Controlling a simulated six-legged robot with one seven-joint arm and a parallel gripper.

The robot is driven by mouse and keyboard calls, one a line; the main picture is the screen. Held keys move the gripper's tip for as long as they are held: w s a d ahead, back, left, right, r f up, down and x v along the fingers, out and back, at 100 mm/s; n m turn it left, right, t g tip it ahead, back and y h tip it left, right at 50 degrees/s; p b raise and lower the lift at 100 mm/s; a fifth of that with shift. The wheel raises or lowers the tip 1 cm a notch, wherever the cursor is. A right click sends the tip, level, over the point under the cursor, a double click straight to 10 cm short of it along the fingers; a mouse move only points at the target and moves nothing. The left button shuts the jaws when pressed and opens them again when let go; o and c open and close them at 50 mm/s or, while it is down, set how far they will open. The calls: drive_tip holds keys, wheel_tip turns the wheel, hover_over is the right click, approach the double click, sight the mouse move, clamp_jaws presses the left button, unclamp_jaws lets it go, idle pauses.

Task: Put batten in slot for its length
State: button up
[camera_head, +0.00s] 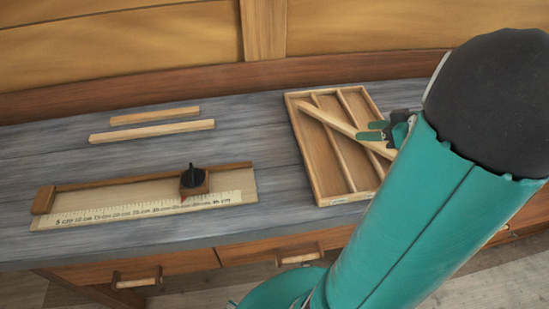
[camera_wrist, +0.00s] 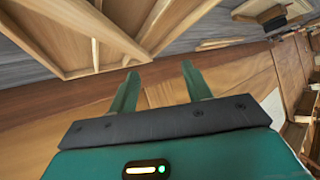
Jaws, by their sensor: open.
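A pale slotted tray (camera_head: 328,199) lies on the bench, with long compartments split by thin dividers. A light wooden batten (camera_head: 329,120) lies slantwise across its dividers, not along one compartment. Two more battens, a shorter one (camera_head: 155,115) and a longer one (camera_head: 150,131), lie side by side at the left. My gripper (camera_head: 378,131) is open over the tray's right side, close to the slanted batten's near end; I cannot tell if they touch. In the wrist view, nothing shows between the fingertips (camera_wrist: 160,75), and the tray (camera_wrist: 40,56) is beyond them at upper left.
A measuring board with a ruler strip (camera_head: 140,208) and a dark-knobbed sliding stop (camera_head: 193,180) lies at front left. Drawers with handles (camera_head: 300,254) are below the bench edge. Planked hull (camera_head: 120,45) rises behind. Bare bench (camera_head: 245,130) separates the loose battens from the tray.

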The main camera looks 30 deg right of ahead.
drive_tip(key=s+a+r+m+g+h, duration=0.1)
drive_tip(key=a+r, duration=0.3)
drive_tip(key=a, duration=1.2)
drive_tip(key=s+a+r+m+g+h, duration=0.2)
drive_tip(key=a+r+g+h, duration=0.1)
drive_tip(key=a, duration=1.2)
drive_tip(key=shift+a+r+g+h, duration=0.3)
drive_tip(key=shift+a+r+h, duration=0.05)
drive_tip(key=shift+h, duration=0.05)
drive_tip(key=shift+s+d, duration=0.15)
